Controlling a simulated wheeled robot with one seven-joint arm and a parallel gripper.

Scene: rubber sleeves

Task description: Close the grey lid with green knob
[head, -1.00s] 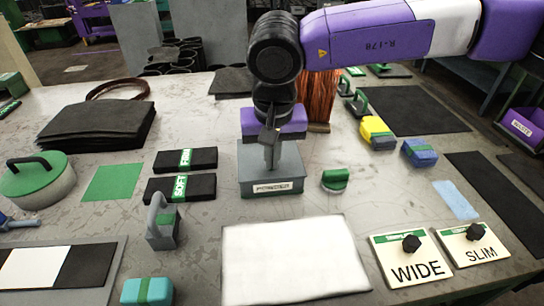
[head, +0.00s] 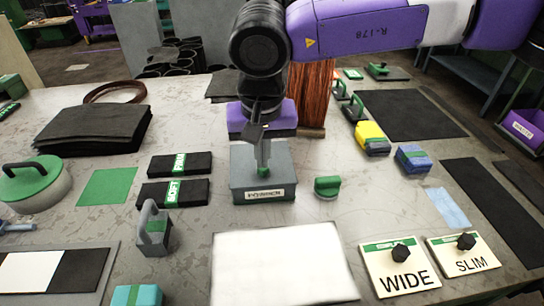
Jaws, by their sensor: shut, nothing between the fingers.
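A small green knob (head: 263,172) shows at the middle of the lid. My gripper (head: 263,164) points down from above, shut and empty, with its fingertips at or just above the knob. I cannot tell whether they touch it. The gripper and wrist hide the back of the lid.
A small green-topped piece (head: 327,187) stands just right of the box. Black SOFT and FIRM blocks (head: 188,192) lie to its left. A white mat (head: 282,262) lies in front. WIDE (head: 385,287) and SLIM (head: 483,249) plates lie front right. Orange bristles (head: 313,90) stand behind.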

